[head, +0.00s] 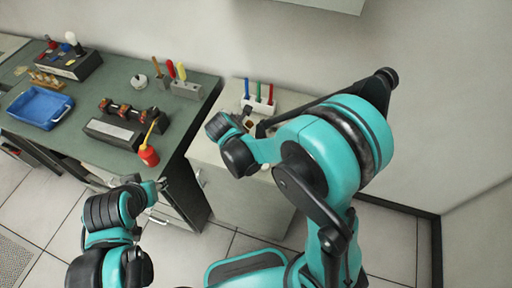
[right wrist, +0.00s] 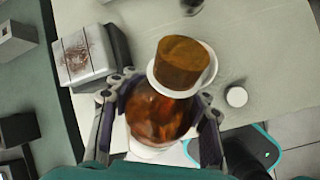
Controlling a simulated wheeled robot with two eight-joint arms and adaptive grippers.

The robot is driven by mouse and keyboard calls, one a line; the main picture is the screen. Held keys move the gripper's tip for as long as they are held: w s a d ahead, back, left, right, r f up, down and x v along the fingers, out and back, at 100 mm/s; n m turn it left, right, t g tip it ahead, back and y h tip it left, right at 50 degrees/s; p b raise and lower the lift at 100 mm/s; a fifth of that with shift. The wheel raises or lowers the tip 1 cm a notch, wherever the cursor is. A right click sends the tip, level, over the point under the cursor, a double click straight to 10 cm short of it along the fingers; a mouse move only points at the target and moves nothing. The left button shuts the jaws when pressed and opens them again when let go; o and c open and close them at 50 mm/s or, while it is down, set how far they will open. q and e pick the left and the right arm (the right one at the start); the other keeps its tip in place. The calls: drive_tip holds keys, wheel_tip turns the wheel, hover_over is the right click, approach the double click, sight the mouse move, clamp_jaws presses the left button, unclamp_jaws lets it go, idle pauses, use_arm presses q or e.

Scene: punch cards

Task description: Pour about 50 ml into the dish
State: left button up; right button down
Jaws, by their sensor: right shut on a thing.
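In the right wrist view my right gripper (right wrist: 160,125) is shut on a rounded amber bottle (right wrist: 158,108), one finger on each side of it. A pale rim circles the bottle's neck, with a brown cork-like cylinder (right wrist: 184,62) at its top. A white surface (right wrist: 152,152) shows partly below the bottle; I cannot tell whether it is the dish. In the head view the right gripper is over the pale cabinet top, mostly hidden by my arm. My left gripper (head: 161,185) is low beside the green bench front, with its finger opening unclear.
The pale cabinet (head: 230,190) bears a rack (head: 258,105) with coloured sticks. A small white round piece (right wrist: 236,97) and a stained pale block (right wrist: 86,55) lie near the bottle. The green bench (head: 120,75) holds a blue tray (head: 40,108) and a red oil can (head: 148,155).

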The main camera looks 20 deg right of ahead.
drive_tip(key=h+b, duration=0.2)
drive_tip(key=b, duration=0.2)
drive_tip(key=f+n+t+h+b, duration=0.1)
drive_tip(key=h+b, duration=0.2)
drive_tip(key=shift+f+h+b, duration=0.15)
drive_tip(key=shift+h+b, duration=0.15)
drive_tip(key=shift+b, duration=0.1)
wheel_tip(320, 180, up, 2)
drive_tip(key=shift+s+r+t+h, duration=0.1)
drive_tip(key=shift+t+h, duration=0.3)
drive_tip(key=shift+h, duration=0.2)
drive_tip(key=shift+r+n+h, duration=0.3)
drive_tip(key=shift+r+h, duration=0.2)
drive_tip(key=shift+r, duration=0.3)
idle(0.5)
